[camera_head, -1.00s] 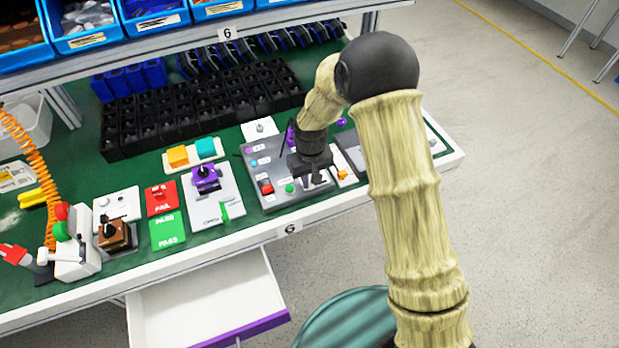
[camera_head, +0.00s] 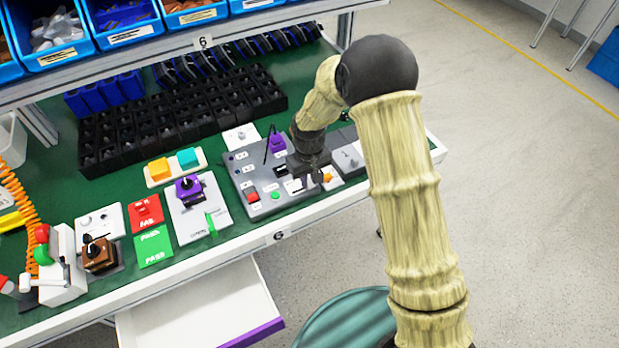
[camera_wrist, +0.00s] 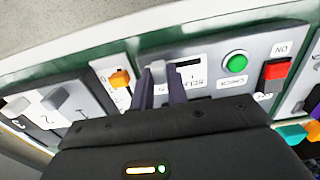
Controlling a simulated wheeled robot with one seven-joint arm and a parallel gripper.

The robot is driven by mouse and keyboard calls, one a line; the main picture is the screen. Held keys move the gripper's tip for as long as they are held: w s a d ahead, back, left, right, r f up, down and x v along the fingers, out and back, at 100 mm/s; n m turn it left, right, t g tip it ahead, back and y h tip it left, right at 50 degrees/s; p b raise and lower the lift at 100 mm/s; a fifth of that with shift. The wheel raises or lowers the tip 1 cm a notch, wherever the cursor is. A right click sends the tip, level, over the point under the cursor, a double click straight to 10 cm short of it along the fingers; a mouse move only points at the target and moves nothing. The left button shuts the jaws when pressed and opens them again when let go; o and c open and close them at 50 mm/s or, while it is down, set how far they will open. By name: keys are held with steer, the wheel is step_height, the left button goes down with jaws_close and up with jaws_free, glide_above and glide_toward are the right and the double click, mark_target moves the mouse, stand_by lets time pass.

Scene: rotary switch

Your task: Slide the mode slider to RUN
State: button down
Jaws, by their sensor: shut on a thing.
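The control panel (camera_head: 262,203) is a grey box with buttons, near the bench's front edge. In the wrist view its face (camera_wrist: 215,50) shows a dark slider slot (camera_wrist: 189,63) with a small pale grey slider knob (camera_wrist: 157,70) at the slot's left end in that view. My gripper (camera_wrist: 161,75) has its two purple-grey fingers closed on either side of this knob. In the head view my gripper (camera_head: 310,180) reaches down over the panel's right part and hides the knob. I cannot make out which mark reads RUN.
On the panel are a green button (camera_wrist: 235,62) and a red rocker switch (camera_wrist: 275,72). An orange-knobbed plate (camera_wrist: 119,80) stands close beside it. A purple-knobbed switch box (camera_head: 190,195) is left of the panel. Black bins (camera_head: 180,108) fill the back.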

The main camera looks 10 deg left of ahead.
mark_target(310, 181)
steer(key=shift+w+d, duration=0.15)
steer(key=shift+w, duration=0.05)
steer(key=c, duration=1.4)
jaws_free()
steer(key=shift+o, duration=0.2)
step_height(310, 181, up, 18)
steer(key=shift+f, duration=0.25)
